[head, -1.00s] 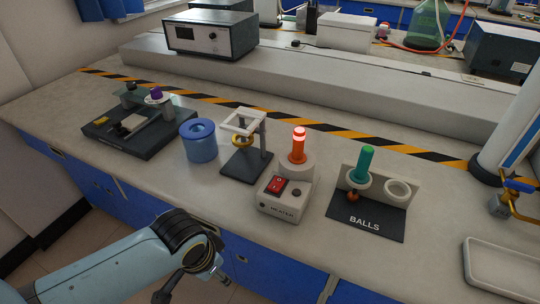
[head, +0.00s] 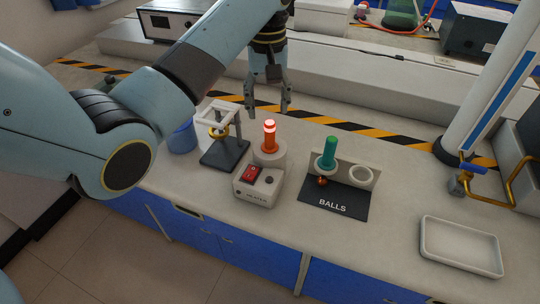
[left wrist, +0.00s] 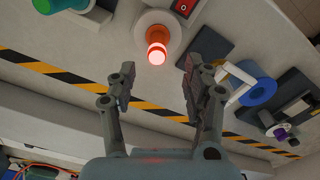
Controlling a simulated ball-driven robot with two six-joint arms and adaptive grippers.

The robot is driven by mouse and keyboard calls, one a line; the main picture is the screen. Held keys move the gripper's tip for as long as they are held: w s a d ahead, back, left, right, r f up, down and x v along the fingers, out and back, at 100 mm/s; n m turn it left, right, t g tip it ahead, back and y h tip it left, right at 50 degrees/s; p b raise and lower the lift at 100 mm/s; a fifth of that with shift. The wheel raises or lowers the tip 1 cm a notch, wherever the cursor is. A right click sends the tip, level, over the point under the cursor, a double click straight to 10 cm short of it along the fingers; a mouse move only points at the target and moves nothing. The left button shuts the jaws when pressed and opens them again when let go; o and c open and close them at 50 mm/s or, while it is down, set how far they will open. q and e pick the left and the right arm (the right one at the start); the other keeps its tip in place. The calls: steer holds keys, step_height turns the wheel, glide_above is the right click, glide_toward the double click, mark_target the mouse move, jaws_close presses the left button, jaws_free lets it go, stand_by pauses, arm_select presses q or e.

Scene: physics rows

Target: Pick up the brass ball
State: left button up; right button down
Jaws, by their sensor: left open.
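A coppery-brown ball (head: 321,181) shows under the green handle (head: 329,154) in the stand marked BALLS (head: 335,198); I cannot tell whether it is the brass one. An orange handle (head: 269,141) with a glowing red top stands in the heater (head: 257,187); any ball below it is hidden. The orange handle shows in the left wrist view (left wrist: 157,38), and the green handle at its upper left edge (left wrist: 48,5). My left gripper (head: 268,109) is open and empty, pointing down above the bench behind the heater. My right gripper is not in view.
A dark stand (head: 226,154) with a white frame and brass-coloured ring is left of the heater. A blue pot (head: 182,138) is partly behind my arm. The BALLS stand has an empty white ring (head: 360,174). A white tray (head: 460,265) lies at the right.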

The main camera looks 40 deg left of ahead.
mark_target(270, 138)
arm_select(q)
steer(key=f, duration=1)
steer(key=shift+w+f, duration=0.2)
jaws_close()
steer(key=shift+r, duration=0.1)
step_height(270, 138, up, 10)
steer(key=shift+f, duration=0.2)
steer(key=shift+r+p, duration=0.7)
steer(key=shift+p, duration=0.1)
steer(key=shift+r+p, duration=0.55)
steer(key=shift+p, duration=0.3)
steer(key=shift+f, duration=0.1)
